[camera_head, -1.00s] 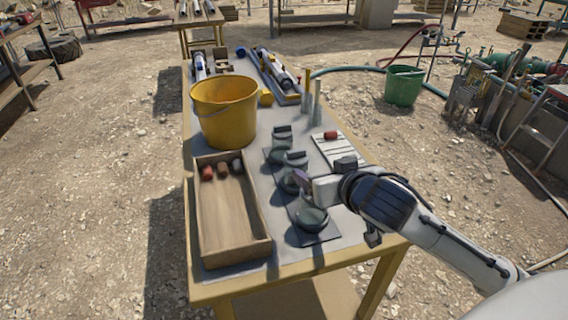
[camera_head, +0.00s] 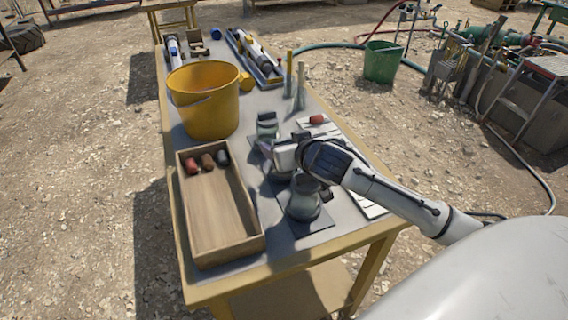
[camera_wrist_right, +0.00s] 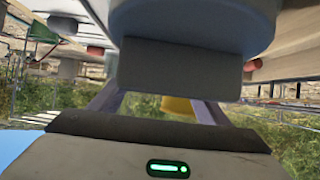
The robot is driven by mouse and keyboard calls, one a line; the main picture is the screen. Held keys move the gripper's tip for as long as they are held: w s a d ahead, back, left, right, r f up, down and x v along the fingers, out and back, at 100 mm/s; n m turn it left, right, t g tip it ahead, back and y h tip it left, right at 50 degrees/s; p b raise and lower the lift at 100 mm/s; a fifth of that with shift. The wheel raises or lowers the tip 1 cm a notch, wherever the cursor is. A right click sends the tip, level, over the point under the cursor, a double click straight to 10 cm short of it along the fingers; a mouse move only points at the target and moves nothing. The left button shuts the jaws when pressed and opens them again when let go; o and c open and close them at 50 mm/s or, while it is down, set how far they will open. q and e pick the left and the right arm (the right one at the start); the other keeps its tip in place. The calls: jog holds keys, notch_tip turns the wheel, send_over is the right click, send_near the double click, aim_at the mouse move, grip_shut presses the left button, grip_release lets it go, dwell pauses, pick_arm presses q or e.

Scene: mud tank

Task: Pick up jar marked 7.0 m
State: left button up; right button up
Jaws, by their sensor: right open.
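Several dark grey jars stand in a row on mats on the table (camera_head: 349,237). The far jar (camera_head: 267,126) is clear to see, the near jar (camera_head: 304,202) is partly under my right arm, and the middle jar (camera_head: 279,172) is mostly hidden behind my gripper. No 7.0 marking is readable. My right gripper (camera_head: 265,149) is open at the middle jar. In the right wrist view its two purple fingers (camera_wrist_right: 158,106) are apart, and a large grey round body with a block (camera_wrist_right: 180,70) looms close ahead. I cannot tell whether the block is between the fingers. My left gripper is not in view.
A wooden tray (camera_head: 222,215) with red, brown and dark pieces lies left of the jars. A yellow bucket (camera_head: 205,110) stands behind it. A green bucket (camera_head: 381,62) is on the ground.

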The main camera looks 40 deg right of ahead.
jog(key=shift+w+f, duration=0.2)
jog(key=shift+w, duration=0.2)
jog(key=shift+r, duration=0.1)
jog(key=c, duration=1.7)
